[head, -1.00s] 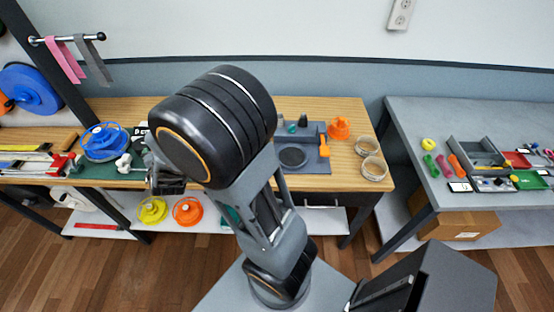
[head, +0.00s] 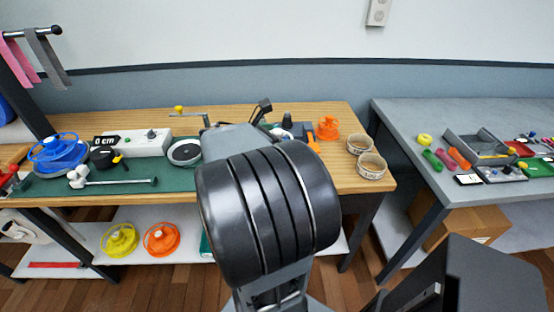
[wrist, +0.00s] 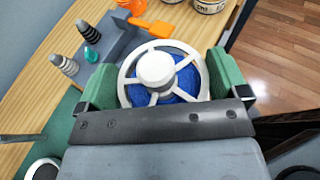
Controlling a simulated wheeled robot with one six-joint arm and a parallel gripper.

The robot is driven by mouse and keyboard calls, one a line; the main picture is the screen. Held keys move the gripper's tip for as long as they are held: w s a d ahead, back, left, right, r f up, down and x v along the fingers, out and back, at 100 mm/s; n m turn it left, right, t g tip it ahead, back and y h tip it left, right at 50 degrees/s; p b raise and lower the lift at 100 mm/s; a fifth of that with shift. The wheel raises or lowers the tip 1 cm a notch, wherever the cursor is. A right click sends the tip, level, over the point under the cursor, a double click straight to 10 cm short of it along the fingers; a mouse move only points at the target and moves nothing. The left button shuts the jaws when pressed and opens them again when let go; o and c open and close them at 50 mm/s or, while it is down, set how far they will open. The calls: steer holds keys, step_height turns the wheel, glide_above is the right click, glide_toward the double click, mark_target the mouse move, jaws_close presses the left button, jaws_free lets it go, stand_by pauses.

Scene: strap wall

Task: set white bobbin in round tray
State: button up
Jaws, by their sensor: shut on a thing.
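The white bobbin (wrist: 155,68) shows in the wrist view as a spoked white wheel with a raised hub and blue material behind the spokes. My gripper (wrist: 162,82) is shut on it, with a green pad on each side of the rim. In the head view my arm hides the bobbin and most of the gripper. A grey tray (wrist: 126,43) lies beyond the bobbin in the wrist view; its round recess is hidden now. A round, pale-rimmed dish (head: 185,152) stands on the green mat, left of my arm. I cannot tell which of these is the round tray.
Two labelled cups (head: 371,166) stand at the bench's right end. A blue spool (head: 58,152) and white power strip (head: 146,142) are at left. A grey table (head: 410,130) stands right.

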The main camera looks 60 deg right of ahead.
steer(key=w+d+f, duration=0.2)
steer(key=d+f, duration=0.1)
steer(key=w+d+f, duration=0.2)
steer(key=d+f, duration=0.1)
steer(key=d, duration=0.1)
steer(key=w+d+f, duration=0.2)
steer(key=d+f, duration=0.2)
steer(key=shift+w+d, duration=0.15)
steer(key=shift+w, duration=0.25)
steer(key=shift+f, duration=1.4)
steer(key=o, duration=0.6)
steer(key=shift+o, duration=0.2)
